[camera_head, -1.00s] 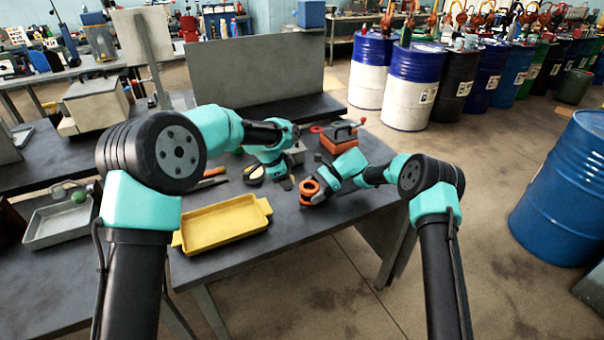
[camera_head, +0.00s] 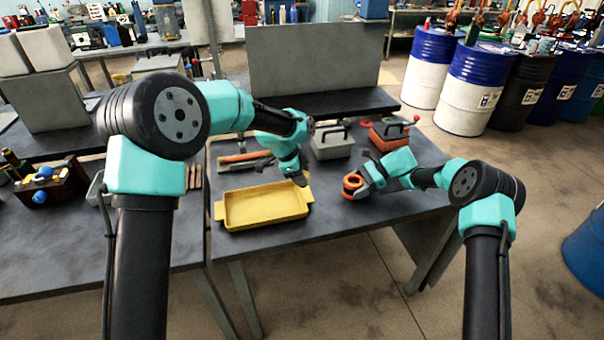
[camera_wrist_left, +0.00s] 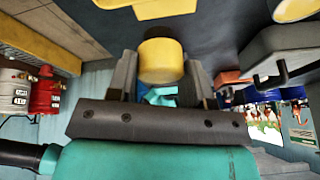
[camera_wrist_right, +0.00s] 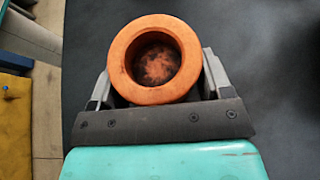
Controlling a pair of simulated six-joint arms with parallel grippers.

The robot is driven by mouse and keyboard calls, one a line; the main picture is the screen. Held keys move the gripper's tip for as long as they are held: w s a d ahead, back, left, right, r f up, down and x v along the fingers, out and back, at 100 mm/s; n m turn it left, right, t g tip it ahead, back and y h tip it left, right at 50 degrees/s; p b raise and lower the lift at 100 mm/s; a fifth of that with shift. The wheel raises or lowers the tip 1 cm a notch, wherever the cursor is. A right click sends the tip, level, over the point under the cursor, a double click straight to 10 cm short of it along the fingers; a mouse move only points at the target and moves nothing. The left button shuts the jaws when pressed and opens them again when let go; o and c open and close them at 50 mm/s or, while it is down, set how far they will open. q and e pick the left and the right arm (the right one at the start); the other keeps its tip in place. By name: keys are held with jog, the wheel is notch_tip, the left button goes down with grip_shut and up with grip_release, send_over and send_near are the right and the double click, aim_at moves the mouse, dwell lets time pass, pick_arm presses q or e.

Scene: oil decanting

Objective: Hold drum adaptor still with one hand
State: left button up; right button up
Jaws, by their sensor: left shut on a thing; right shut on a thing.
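The drum adaptor, an orange ring-shaped piece with a dark bore (camera_wrist_right: 124,58), sits between the fingers of my right gripper (camera_wrist_right: 155,85), which is shut on it. In the head view the adaptor (camera_head: 352,186) is at or just above the table's right part, and my right gripper (camera_head: 364,182) reaches it from the right. My left gripper (camera_head: 300,180) is near the tray's right end. In the left wrist view my left gripper (camera_wrist_left: 160,80) is shut on a yellow rounded piece (camera_wrist_left: 160,58). In the head view the fingers mostly hide that piece.
A yellow tray (camera_head: 228,217) lies on the dark table (camera_head: 330,215), left of both grippers. A grey box with a handle (camera_head: 332,146) and an orange-red box (camera_head: 390,137) stand behind. Long tools (camera_head: 245,158) lie at the back left. The front right of the table is clear.

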pick_arm(q)
jog(key=shift+r, duration=0.15)
jog(key=shift+r, duration=0.4)
pick_arm(e)
jog(key=o, duration=0.8)
jog(key=v, duration=1.2)
jog(key=shift+d, duration=0.1)
